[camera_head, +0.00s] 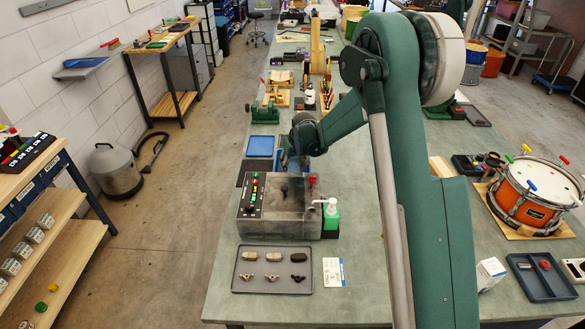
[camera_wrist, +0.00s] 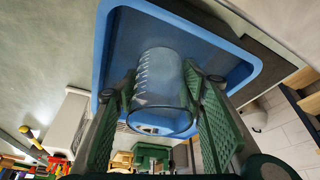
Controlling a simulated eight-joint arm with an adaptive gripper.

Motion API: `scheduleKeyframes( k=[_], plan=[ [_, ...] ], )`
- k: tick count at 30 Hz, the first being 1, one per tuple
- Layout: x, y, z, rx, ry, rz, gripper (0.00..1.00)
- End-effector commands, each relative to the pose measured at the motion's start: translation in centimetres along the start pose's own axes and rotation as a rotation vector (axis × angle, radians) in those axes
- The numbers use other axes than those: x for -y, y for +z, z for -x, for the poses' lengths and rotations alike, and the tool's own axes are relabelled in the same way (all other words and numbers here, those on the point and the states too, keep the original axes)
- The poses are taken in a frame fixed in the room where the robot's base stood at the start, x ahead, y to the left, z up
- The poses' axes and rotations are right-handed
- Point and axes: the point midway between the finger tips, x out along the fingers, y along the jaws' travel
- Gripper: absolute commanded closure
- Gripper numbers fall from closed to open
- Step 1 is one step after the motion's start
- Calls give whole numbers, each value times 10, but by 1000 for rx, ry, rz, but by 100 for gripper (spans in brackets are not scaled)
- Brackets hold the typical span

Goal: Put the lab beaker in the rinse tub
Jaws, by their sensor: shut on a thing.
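The clear lab beaker (camera_wrist: 160,72), with white graduation marks, is between the green pads of my gripper (camera_wrist: 160,92) in the wrist view. The gripper is shut on it. The blue rinse tub (camera_wrist: 103,62) is behind the beaker in that view, its rim framing the beaker's far end. I cannot tell whether that end is inside the tub or above it. In the head view my gripper (camera_head: 290,166) is low over the bench behind the grey box, mostly hidden by my arm; the beaker cannot be made out there.
A grey box with a button panel (camera_head: 252,200) stands just in front of my gripper. A grey tray (camera_head: 272,284) with small parts lies nearer. An orange drum (camera_head: 530,196) stands at right. The front bench surface is partly clear.

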Motion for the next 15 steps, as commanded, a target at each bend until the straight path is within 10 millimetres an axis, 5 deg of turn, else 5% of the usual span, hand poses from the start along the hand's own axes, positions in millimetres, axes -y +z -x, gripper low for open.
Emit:
scheduleKeyframes(
  k=[15],
  plan=[
    [0,6,-13,0,0,0,73]
  ],
)
